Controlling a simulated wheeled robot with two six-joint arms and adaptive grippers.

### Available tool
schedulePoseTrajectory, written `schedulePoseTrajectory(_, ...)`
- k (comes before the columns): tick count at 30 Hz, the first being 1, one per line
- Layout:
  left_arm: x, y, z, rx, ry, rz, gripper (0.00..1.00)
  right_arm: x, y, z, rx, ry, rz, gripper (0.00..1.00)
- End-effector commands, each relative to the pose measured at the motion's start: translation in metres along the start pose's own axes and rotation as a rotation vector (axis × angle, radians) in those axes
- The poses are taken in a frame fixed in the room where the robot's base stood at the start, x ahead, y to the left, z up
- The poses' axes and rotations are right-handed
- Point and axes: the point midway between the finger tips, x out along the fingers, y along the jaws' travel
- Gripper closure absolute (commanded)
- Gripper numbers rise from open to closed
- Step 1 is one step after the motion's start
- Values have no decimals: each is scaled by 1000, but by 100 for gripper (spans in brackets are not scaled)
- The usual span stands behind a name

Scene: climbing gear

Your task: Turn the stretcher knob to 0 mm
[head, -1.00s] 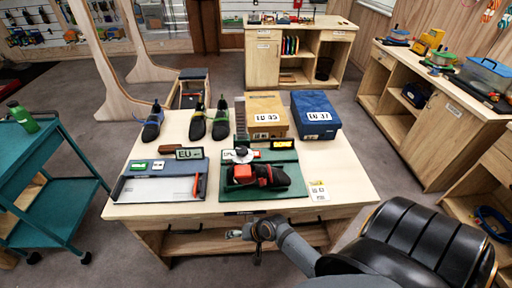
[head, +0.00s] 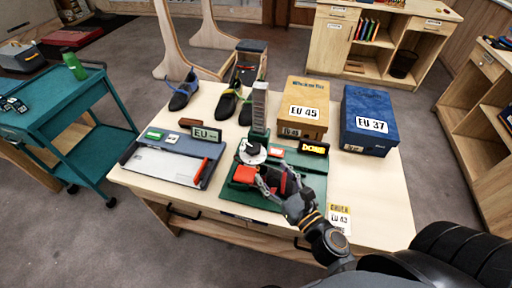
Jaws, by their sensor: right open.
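The shoe stretcher sits on a green board (head: 313,186) at the front of the table, with a grey upright column (head: 260,103) behind it. A white round dial with a black knob (head: 252,151) is at its left end, above a red block (head: 244,174). A dark and red shoe on the board is partly hidden by my right gripper. My right gripper (head: 268,183) is open over the board, just below and right of the dial. I cannot tell whether it touches the shoe or stretcher. A small display (head: 314,148) with yellow letters stands behind. My left gripper is not in view.
A measuring board (head: 165,166) with an EU display (head: 206,134) lies to the left. Several dark shoes stand behind. An EU 45 box (head: 305,92) and a blue EU 37 box (head: 368,108) stand at the back right. The table's right front is mostly clear, except a card (head: 340,217).

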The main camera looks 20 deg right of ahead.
Motion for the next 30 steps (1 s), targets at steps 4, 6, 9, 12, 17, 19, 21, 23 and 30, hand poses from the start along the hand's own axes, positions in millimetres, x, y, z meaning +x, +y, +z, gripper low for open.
schedulePoseTrajectory(4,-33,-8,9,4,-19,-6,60,26,0,12,1,-3,-1,33)
schedulePoseTrajectory(6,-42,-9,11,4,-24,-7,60,42,0,11,0,-4,0,33)
schedulePoseTrajectory(9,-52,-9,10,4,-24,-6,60,63,0,8,-2,-3,1,33)
schedulePoseTrajectory(12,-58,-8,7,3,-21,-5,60,81,1,6,-2,-1,2,33)
schedulePoseTrajectory(17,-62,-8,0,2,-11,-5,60,96,1,2,-3,0,2,33)
schedulePoseTrajectory(19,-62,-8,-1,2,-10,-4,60,99,1,1,-3,1,2,33)
schedulePoseTrajectory(21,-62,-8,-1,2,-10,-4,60,100,1,1,-4,1,2,33)
schedulePoseTrajectory(23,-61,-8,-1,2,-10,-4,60,99,1,0,-4,1,2,33)
schedulePoseTrajectory(30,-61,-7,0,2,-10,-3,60,99,1,0,-4,1,2,52)
